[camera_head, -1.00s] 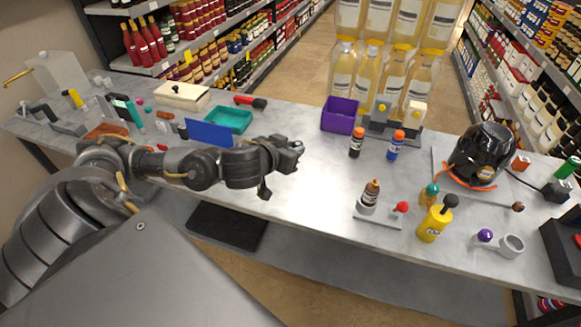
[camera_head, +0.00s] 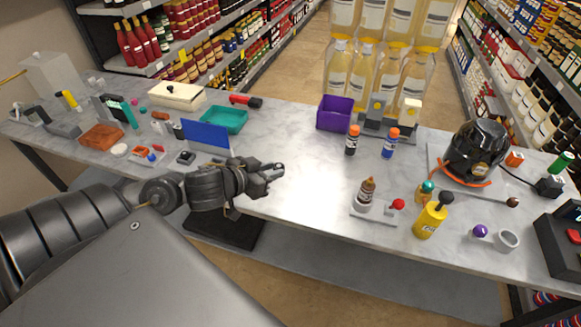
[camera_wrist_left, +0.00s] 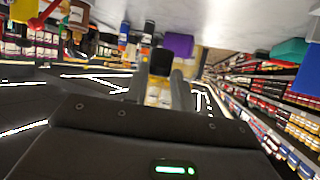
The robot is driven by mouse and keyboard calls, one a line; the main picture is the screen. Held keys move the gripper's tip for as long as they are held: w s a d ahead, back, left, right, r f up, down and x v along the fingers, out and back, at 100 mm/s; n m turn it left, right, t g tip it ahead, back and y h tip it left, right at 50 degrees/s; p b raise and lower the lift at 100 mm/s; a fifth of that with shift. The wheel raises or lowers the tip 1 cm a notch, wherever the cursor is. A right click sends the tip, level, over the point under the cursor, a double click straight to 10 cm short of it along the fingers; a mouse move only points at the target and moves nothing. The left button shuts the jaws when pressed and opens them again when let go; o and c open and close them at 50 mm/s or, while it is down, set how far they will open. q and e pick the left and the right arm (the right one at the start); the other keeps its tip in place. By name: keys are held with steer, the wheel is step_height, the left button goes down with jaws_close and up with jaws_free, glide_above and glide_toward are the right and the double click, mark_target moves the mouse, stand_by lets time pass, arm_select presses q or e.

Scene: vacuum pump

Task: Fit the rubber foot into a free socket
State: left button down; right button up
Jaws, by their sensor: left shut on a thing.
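My left gripper (camera_head: 268,174) is over the front part of the grey table, right of the blue panel. In the left wrist view its two fingers (camera_wrist_left: 161,88) are shut on a small dark block-like piece (camera_wrist_left: 161,62), which I take to be the rubber foot. In the head view I cannot make the foot out at the gripper. A black rounded machine (camera_head: 474,148), perhaps the vacuum pump, stands at the table's right with an orange band around its base. I cannot make out any socket. My right gripper is not in view.
A purple bin (camera_head: 334,112), glue bottles (camera_head: 352,140), a brown bottle (camera_head: 366,192) and a yellow bottle (camera_head: 430,220) stand to the right. The table's middle (camera_head: 300,160) is clear.

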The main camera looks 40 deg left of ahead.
arm_select(q)
steer(key=x, duration=0.5)
steer(key=f+x, duration=0.1)
steer(key=x, duration=0.4)
steer(key=a+f+x, duration=0.1)
steer(key=x, duration=0.4)
steer(key=shift+s+a, duration=0.1)
steer(key=shift+s, duration=0.25)
steer(key=shift+w+f, duration=0.5)
steer(key=shift+f, duration=1.7)
steer(key=c, duration=1.2)
jaws_free()
steer(key=shift+f, duration=0.1)
steer(key=shift+o, duration=0.2)
